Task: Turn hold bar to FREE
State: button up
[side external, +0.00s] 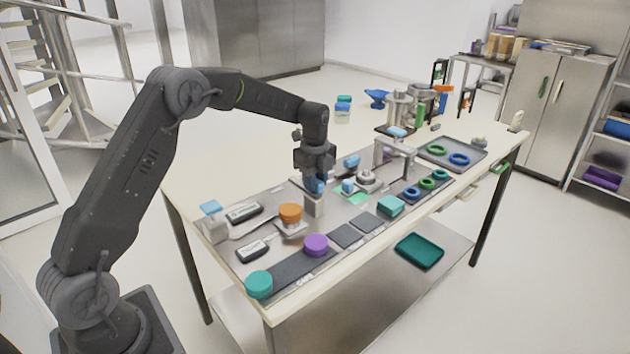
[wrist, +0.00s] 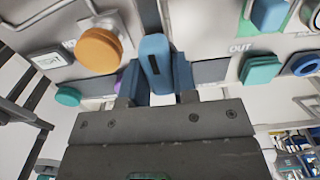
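The hold bar is a blue upright piece with a dark slot (wrist: 154,62). In the wrist view it stands between the two fingers of my gripper (wrist: 157,88). In the side view my gripper (side external: 315,172) points down over the blue piece, at the top of a pale metal post (side external: 314,205). The fingers are close on both sides of the bar; I cannot tell whether they press on it. The bar's lower part is hidden by my gripper, and no FREE marking is readable.
An orange knob (side external: 290,213) and labelled plates (side external: 244,213) are to the left. Purple (side external: 316,244) and teal (side external: 259,284) round pieces lie in front. A metal frame (side external: 396,153) and a tray with rings (side external: 451,148) stand right. An OUT label shows in the wrist view.

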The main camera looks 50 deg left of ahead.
jog(key=o, duration=0.4)
jog(key=shift+o, duration=0.2)
notch_tip(320, 180, up, 14)
dwell(0.4)
